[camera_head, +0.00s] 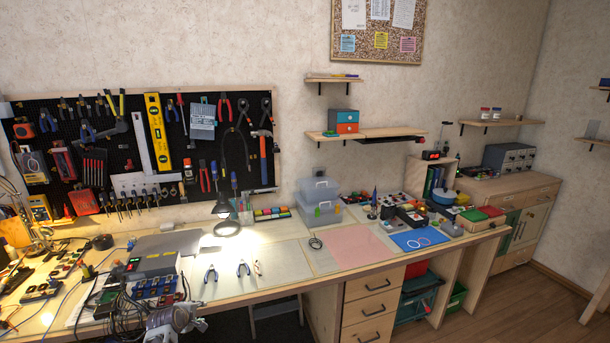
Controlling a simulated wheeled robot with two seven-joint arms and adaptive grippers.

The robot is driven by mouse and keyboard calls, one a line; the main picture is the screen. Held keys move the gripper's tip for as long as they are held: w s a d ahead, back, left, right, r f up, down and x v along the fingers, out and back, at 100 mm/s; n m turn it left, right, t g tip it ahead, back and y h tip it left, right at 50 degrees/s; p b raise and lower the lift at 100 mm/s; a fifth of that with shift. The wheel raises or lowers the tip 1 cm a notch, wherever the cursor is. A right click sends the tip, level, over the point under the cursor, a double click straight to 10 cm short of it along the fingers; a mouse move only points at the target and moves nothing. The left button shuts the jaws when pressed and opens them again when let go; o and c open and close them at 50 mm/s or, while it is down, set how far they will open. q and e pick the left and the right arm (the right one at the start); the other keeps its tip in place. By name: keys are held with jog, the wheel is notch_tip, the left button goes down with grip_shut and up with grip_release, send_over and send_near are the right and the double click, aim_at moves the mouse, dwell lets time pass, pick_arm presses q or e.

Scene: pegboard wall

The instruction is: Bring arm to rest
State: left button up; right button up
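My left gripper (174,320) shows at the bottom left of the head view, grey and metallic with dark cables around it. It is in front of the workbench's near edge, apart from the tools on the bench as far as I can see. Its fingers are too small and cluttered to tell whether they are open or shut. I see nothing clearly held in it. My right gripper is not in view.
A tool-filled pegboard (95,150) hangs behind. Drawers (371,308) stand below; floor is free at right.

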pick_arm(q)
jog(key=s+d+f+m+g, duration=0.1)
jog(key=s+d+f+m, duration=0.2)
jog(key=s+f, duration=0.6)
jog(key=s+d+f+m+g, duration=0.2)
jog(key=s+f+m, duration=0.2)
jog(key=s+f, duration=0.5)
jog(key=s+d+f+m+g, duration=0.1)
jog(key=s+d+f+m, duration=0.3)
jog(key=f, duration=0.9)
jog(key=s+f+m+g, duration=0.1)
jog(key=s+f+m, duration=0.2)
jog(key=s, duration=1)
jog(key=s+d+f+m+g, duration=0.1)
jog(key=s+f+m, duration=0.2)
jog(key=s+f, duration=0.4)
jog(key=s+f+m+g, duration=0.2)
jog(key=s+f, duration=0.3)
jog(key=s, duration=1.5)
jog(key=shift+s+d+m, duration=0.3)
jog(key=shift+s+m, duration=0.1)
jog(key=shift+m, duration=0.2)
